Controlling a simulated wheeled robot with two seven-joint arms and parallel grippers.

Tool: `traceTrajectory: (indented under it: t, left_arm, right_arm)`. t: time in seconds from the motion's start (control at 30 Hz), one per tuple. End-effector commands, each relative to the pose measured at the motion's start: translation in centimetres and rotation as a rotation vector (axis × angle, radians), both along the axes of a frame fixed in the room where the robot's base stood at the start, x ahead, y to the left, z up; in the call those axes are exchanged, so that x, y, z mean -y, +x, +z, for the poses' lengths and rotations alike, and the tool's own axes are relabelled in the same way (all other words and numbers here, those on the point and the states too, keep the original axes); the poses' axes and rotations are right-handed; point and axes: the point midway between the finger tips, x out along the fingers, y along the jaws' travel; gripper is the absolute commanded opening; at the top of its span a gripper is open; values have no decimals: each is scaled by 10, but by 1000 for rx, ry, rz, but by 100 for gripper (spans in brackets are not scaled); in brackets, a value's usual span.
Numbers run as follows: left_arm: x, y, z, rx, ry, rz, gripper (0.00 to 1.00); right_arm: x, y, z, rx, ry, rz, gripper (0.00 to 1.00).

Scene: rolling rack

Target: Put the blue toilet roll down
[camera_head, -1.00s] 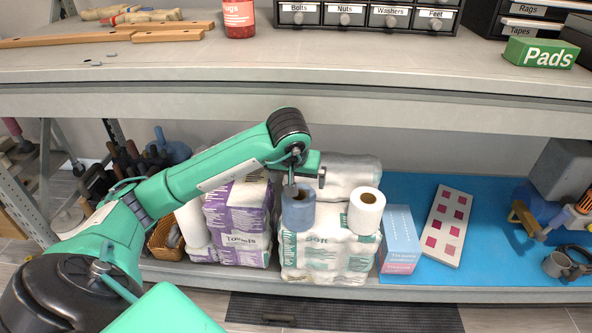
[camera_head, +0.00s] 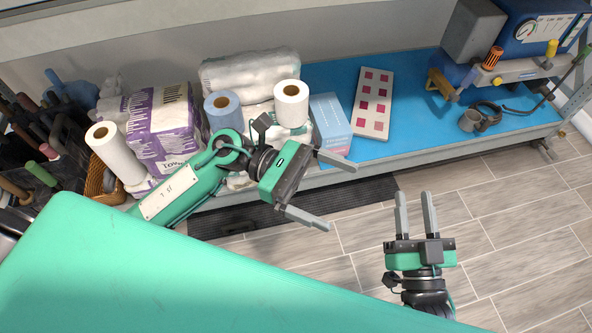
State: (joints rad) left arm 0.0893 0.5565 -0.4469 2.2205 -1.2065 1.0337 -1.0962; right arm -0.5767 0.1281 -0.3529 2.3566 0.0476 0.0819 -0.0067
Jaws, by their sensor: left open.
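The blue toilet roll (camera_head: 224,114) stands upright on the wrapped pack of rolls on the lower shelf, left of and apart from a white roll (camera_head: 291,104). The wrapped pack (camera_head: 290,134) is partly hidden by my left arm. My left gripper (camera_head: 338,195) is open and empty, in front of the shelf edge and to the right of the blue roll. My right gripper (camera_head: 414,195) points up the picture over the floor, with a gap between its fingers and nothing in it.
Purple-and-white towel packs (camera_head: 165,125) and a standing paper roll (camera_head: 115,153) are at the left. A blue-pink box (camera_head: 331,122) and a white board with coloured squares (camera_head: 373,102) lie right of the rolls.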

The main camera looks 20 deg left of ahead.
Motion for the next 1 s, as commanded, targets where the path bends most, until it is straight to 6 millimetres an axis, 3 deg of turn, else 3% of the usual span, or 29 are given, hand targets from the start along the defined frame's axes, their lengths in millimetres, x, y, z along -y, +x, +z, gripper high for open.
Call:
traceTrajectory:
  t: [0.13, 0.27, 0.37, 0.53, 0.7, 1.0]
  left_arm:
    - [5, -8, 45, -604, -373, 36, 100]
    - [-14, 7, 61, -1160, -686, 7, 100]
    - [-33, 21, 52, -1587, -926, -63, 100]
    - [-57, 33, 11, -2186, -1280, -253, 100]
    - [-64, 31, -21, -2506, -1485, -425, 100]
    - [-64, 29, -29, -2585, -1534, -479, 100]
  right_arm:
    - [0, 0, 0, 0, 0, 0, 36]
    - [0, 0, 0, 0, 0, 0, 36]
    - [0, 0, 0, 1, 0, 0, 36]
    - [0, 0, 0, 1, 0, 0, 36]
    - [0, 0, 0, 1, 0, 0, 36]
    - [0, 0, 1, 1, 0, 1, 36]
